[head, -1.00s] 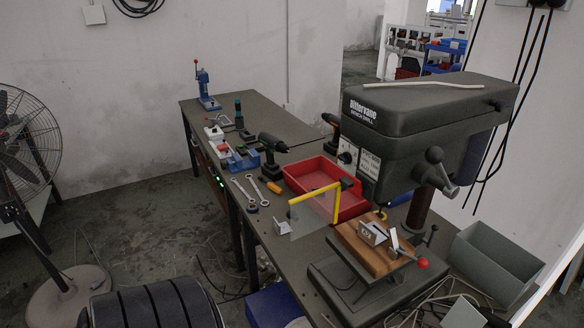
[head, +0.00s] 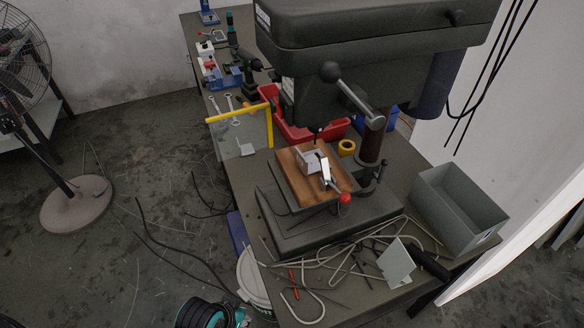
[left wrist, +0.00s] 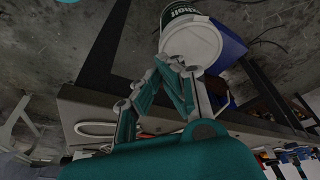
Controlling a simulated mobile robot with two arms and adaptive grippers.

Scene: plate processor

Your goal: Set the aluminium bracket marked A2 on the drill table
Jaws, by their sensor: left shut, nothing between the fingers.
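A metal bracket (head: 312,160) sits on the wooden board (head: 290,178) on the drill table (head: 280,232), beside a clamp with a red knob (head: 345,198). My left gripper (head: 226,318) is at the bottom edge of the head view, left of the bench. In the left wrist view its fingers (left wrist: 178,64) are shut and empty, in front of a white bucket. My right gripper is out of view.
The drill head (head: 370,40) and its lever (head: 350,92) overhang the drill table. A grey bin (head: 455,205) stands at the right.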

